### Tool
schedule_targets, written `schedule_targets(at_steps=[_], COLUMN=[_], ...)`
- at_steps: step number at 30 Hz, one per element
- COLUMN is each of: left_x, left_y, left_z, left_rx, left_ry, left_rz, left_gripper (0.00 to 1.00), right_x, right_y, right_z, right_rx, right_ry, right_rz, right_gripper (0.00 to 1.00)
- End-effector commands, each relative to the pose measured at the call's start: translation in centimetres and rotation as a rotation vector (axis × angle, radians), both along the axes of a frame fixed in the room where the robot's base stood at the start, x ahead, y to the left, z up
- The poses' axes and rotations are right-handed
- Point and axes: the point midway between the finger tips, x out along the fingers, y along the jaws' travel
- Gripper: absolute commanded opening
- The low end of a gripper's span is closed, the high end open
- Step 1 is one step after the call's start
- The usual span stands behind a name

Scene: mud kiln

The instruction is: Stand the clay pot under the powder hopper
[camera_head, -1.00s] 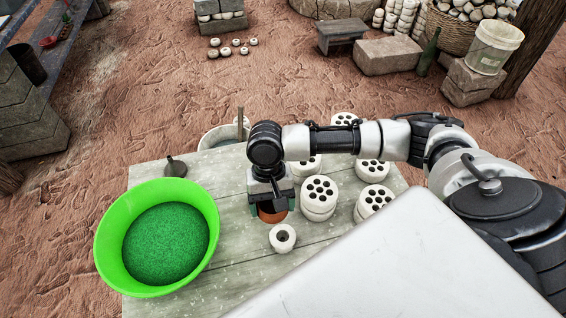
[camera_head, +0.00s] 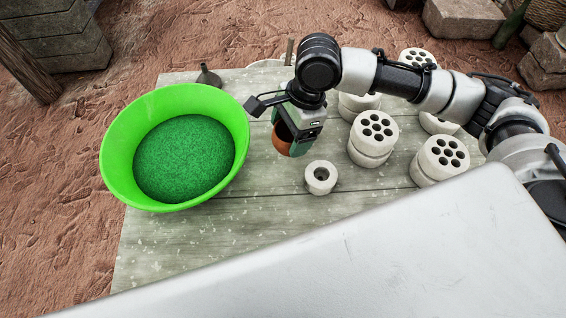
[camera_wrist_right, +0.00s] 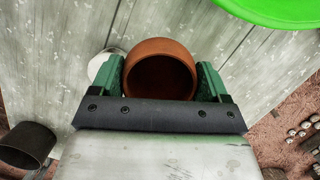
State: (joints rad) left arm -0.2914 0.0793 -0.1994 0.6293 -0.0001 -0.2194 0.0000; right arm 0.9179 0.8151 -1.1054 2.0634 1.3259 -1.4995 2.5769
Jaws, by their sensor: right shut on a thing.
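The small orange-brown clay pot (camera_head: 281,142) is in my right gripper (camera_head: 292,136), mostly hidden by the gripper in the head view. In the right wrist view the pot (camera_wrist_right: 160,72) shows its round open mouth, with a green finger of the gripper (camera_wrist_right: 160,85) on each side. The gripper is shut on the pot, over the wooden table. I cannot tell how far the pot is above the boards. My left gripper is not in view. I see no powder hopper that I can make out for sure.
A bright green basin (camera_head: 118,150) of green powder stands on the table (camera_head: 230,235), left of the gripper. A small white ring-shaped piece (camera_head: 321,177) lies close in front of the pot. Several white holed cylinders (camera_head: 374,133) stand to the right. A dark funnel-like item (camera_head: 208,78) is behind the basin.

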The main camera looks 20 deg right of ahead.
Motion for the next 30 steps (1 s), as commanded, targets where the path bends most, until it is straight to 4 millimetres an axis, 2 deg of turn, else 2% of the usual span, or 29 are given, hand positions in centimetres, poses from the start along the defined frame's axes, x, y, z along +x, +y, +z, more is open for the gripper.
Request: schedule_targets(at_steps=[3,9,12,15,19,30], left_x=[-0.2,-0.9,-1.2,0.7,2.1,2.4], left_y=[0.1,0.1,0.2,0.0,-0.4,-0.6], left_z=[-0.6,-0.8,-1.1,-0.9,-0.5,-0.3], left_rx=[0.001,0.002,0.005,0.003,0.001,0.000], left_ry=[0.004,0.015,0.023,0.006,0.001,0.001], left_rz=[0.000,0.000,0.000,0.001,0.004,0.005], left_gripper=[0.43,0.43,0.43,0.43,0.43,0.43], right_x=[-1.7,-3.1,-3.2,-3.2,-3.2,-3.2], right_y=[1.9,3.6,3.7,3.6,3.6,3.6], right_z=[-1.6,-2.8,-3.6,-5.1,-6.6,-6.9], right_rx=[0.001,0.001,-0.001,-0.001,-0.001,0.000], right_ry=[0.000,-0.001,0.000,0.001,0.000,-0.001], right_rz=[0.006,0.001,0.000,-0.002,0.000,0.001], right_gripper=[0.44,0.44,0.44,0.44,0.44,0.44])
